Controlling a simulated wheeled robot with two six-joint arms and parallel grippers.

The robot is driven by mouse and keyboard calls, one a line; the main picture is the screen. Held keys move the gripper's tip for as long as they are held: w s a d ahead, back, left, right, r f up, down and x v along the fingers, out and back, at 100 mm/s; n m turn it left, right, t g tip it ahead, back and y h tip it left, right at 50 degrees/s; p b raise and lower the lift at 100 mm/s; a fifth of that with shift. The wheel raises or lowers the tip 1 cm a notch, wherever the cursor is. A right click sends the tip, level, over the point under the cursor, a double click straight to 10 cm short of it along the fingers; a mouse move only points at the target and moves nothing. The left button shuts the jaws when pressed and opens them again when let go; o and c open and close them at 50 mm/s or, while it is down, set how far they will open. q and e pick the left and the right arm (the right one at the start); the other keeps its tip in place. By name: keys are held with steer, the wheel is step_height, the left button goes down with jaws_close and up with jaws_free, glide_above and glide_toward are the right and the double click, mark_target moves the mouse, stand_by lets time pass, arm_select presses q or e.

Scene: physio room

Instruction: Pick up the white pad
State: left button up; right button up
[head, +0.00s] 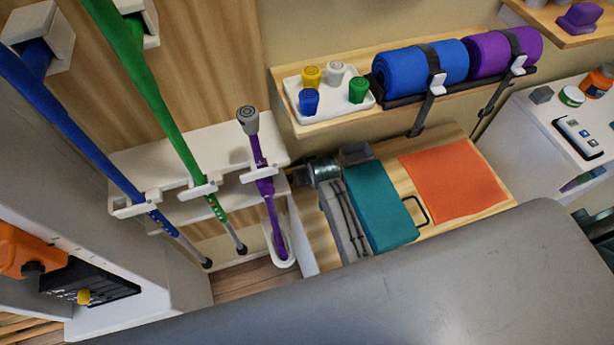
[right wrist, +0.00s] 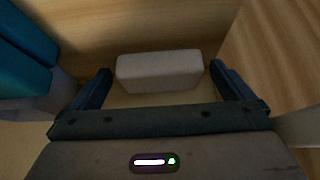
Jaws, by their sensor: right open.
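The white pad (right wrist: 160,72) is a pale, rounded block in the right wrist view, near the picture's middle. It lies on or against a cream and wood surface. My right gripper (right wrist: 160,82) is open, with one dark finger to the left of the pad and one to the right. A gap shows on each side, so the fingers do not grip it. I cannot pick out the pad for sure in the head view. My left gripper is not in view.
Teal blocks (right wrist: 24,58) stand at the left in the right wrist view. In the head view, a wooden shelf holds a teal block (head: 381,207) and an orange sheet (head: 453,180). Blue (head: 408,68) and purple (head: 487,54) rolls lie above. Crutches and canes hang at the left.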

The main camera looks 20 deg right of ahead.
steer(key=shift+c, duration=0.9)
steer(key=c, duration=0.8)
step_height(320, 180, up, 9)
steer(key=shift+f+b, duration=0.1)
steer(key=shift+b, duration=1)
steer(key=shift+r, duration=0.65)
